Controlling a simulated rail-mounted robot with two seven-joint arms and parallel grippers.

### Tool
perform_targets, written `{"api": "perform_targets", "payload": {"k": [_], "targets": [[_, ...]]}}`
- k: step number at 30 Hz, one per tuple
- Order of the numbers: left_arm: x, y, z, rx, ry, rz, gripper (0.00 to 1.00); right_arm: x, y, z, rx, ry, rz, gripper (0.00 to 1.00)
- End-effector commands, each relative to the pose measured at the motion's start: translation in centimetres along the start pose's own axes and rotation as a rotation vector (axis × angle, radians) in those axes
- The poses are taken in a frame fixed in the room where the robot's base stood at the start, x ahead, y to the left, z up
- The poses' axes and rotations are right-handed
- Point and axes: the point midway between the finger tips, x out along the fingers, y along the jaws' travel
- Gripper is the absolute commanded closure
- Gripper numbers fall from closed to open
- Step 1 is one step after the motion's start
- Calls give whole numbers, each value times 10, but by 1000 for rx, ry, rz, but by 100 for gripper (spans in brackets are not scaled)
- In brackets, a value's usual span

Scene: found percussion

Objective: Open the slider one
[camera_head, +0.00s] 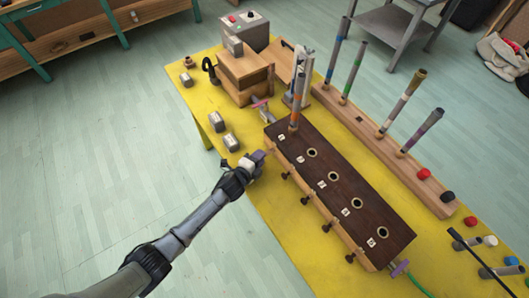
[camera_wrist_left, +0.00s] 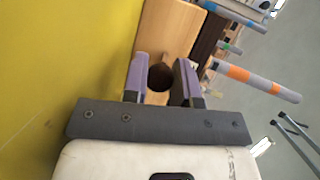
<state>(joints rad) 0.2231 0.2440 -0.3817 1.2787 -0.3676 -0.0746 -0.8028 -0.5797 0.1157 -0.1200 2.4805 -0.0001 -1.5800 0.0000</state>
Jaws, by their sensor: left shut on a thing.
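The long wooden box (camera_head: 335,185) has a dark top with a row of numbered holes and several dark slider knobs (camera_head: 304,200) along its near-left side. A grey tube with an orange band (camera_head: 294,120) stands at its far end; the tube also shows in the left wrist view (camera_wrist_left: 240,77). My left gripper (camera_head: 263,155) is at the box's far end, on the knob side. In the left wrist view its purple-padded fingers are shut on a dark round slider knob (camera_wrist_left: 160,77) in front of the light wood. The head view hides this knob behind the gripper. My right gripper is out of view.
A wooden rack (camera_head: 375,135) with upright tubes stands right of the box. A black stick (camera_head: 475,252) is at lower right.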

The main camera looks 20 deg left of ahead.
Motion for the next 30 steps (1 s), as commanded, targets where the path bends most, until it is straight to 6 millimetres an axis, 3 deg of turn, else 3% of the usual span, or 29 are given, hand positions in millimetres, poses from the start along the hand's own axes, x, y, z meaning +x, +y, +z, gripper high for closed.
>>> {"api": "perform_targets", "payload": {"k": [6,7,15,23,30], "targets": [[0,0,0,0,0,-1,100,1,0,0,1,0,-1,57],[0,0,0,0,0,-1,72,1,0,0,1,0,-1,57],[0,0,0,1,0,-1,48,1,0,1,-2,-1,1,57],[-2,0,0,1,0,0,48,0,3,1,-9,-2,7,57],[-33,-1,0,2,0,2,48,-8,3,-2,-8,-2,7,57]]}}
